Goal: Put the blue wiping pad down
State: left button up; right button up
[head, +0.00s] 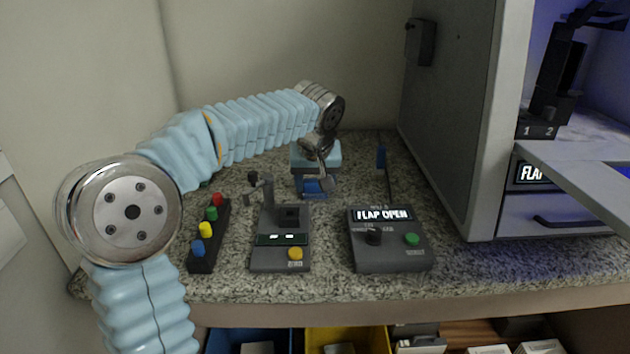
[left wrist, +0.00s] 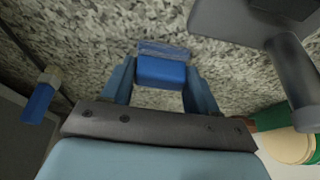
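The blue wiping pad (head: 314,188) is at the back middle of the speckled counter (head: 345,285), low under my left gripper (head: 316,180). In the left wrist view the pad (left wrist: 161,72) sits between the two light-blue fingers of my left gripper (left wrist: 160,78), which close on its sides. A paler blue strip shows just beyond the pad's far edge. The pad is at or very near the counter surface; I cannot tell whether it touches. My right gripper is not in view.
A button strip (head: 208,240), a dark stand with a yellow button (head: 283,262) and a box reading "FLAP OPEN" (head: 390,245) stand in front. A grey cabinet (head: 455,120) is at right. Bins are below.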

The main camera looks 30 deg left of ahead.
pick_arm(q)
jog(key=o, duration=0.5)
jog(key=shift+c, duration=0.2)
jog(key=v, duration=1.2)
jog(key=shift+p, duration=0.35)
jog(key=shift+w+r, duration=0.1)
jog(key=shift+r, duration=0.05)
